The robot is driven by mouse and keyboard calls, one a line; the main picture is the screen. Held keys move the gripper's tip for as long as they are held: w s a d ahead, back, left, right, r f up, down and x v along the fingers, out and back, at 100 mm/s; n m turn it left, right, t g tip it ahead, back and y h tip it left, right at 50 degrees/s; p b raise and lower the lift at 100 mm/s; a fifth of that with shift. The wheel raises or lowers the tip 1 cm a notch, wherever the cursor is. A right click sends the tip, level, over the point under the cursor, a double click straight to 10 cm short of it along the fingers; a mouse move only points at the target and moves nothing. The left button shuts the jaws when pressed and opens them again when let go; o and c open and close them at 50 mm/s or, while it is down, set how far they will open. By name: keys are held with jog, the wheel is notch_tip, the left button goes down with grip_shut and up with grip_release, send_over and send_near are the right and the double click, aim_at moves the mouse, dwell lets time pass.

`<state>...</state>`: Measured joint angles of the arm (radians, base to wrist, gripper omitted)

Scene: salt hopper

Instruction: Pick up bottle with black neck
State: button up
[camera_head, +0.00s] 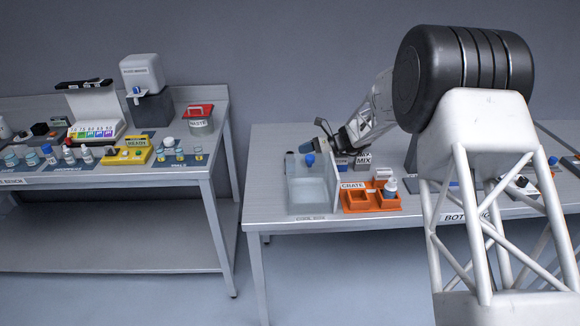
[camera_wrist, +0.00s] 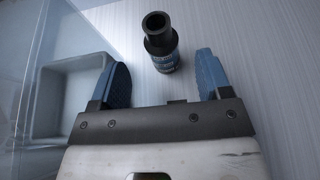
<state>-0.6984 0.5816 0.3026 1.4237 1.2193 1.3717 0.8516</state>
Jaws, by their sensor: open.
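The bottle with the black neck (camera_wrist: 160,42) shows in the wrist view, top centre, with a dark open-looking neck and a blue body below it. My gripper (camera_wrist: 163,72) is open there, its two blue fingers spread left and right. The bottle is beyond and between the fingertips, apart from both, and the jaws are empty. In the head view my gripper (camera_head: 308,147) reaches down-left over the right table, near the clear bin. I cannot make out the black-necked bottle in the head view.
The clear bin (camera_head: 309,195) stands close by; its wall (camera_wrist: 72,60) is at left in the wrist view. An orange crate (camera_head: 358,208) holding a small bottle (camera_head: 390,188) and a MIX box (camera_head: 363,161) are near. The left table (camera_head: 140,178) carries several jars.

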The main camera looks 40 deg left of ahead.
jog(key=shift+x, duration=2.3)
jog(key=shift+a+r, duration=0.1)
jog(key=c, duration=1)
